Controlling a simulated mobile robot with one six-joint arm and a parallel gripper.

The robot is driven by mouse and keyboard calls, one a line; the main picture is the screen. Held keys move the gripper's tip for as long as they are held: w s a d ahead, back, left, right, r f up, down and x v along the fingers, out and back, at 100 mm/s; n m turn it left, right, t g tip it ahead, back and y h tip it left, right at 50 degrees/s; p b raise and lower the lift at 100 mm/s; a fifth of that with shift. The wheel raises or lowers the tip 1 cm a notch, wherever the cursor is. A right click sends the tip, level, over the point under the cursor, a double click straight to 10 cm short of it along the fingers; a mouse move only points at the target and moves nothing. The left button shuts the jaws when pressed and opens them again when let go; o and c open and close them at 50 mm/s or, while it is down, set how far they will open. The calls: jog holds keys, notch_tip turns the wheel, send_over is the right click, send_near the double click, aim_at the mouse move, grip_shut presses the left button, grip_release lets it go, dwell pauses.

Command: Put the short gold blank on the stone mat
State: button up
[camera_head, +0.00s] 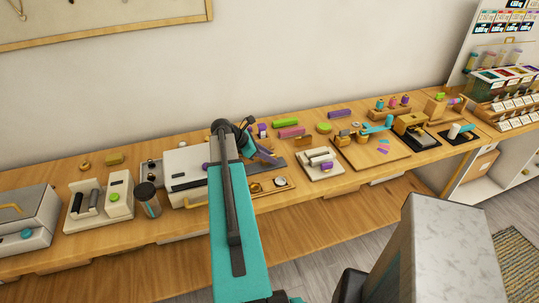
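A short gold block (114,158), possibly the short gold blank, lies at the back left of the long wooden bench. A small gold piece (84,164) is to its left. A flat gold strip or tray (281,187) near the bench's front edge holds a round piece. I cannot tell which surface is the stone mat; a pale slab (318,170) with light and dark rollers on it lies right of centre. My teal arm reaches up the middle of the view and hides part of the bench. My gripper is around the arm's far end, too small and dark to read.
A grey machine (25,220), a white roller device (120,197) and a dark cup (148,195) stand at the left. A wooden board (372,155) and black-based tools (425,138) are at the right, with a stepped display rack beyond. Green, pink and purple blocks line the back.

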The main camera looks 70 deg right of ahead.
jog(key=shift+r, duration=0.2)
jog(key=b+v, duration=0.3)
jog(key=v, duration=0.9)
jog(key=shift+b, duration=0.3)
dwell(0.7)
